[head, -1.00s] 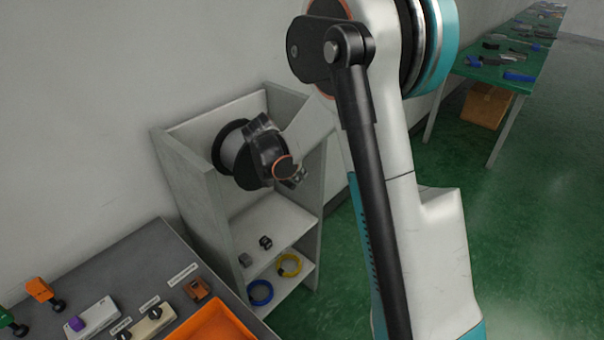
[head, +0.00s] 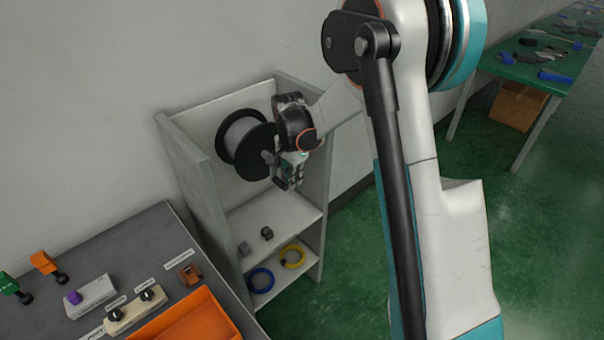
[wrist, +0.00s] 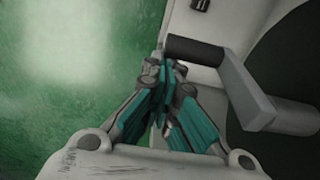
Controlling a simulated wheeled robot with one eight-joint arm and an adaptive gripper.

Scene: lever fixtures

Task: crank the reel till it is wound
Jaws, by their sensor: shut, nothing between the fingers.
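The reel (head: 240,138) is a spool with dark flanges and a pale drum, mounted in the upper part of a grey shelf unit. Its grey crank arm (wrist: 247,92) and dark handle (wrist: 196,50) show in the wrist view, in front of the black flange (wrist: 292,55). My gripper (head: 286,184) is at the right side of the reel in the head view. In the wrist view my gripper (wrist: 166,75) is shut and empty, its fingertips close beside the handle's free end. I cannot tell whether they touch it.
The shelf unit (head: 187,165) has side walls close around the reel. Blue (head: 260,281) and yellow (head: 292,256) rings lie on its lower shelf. A grey bench (head: 140,240) with an orange tray (head: 190,318) stands at lower left.

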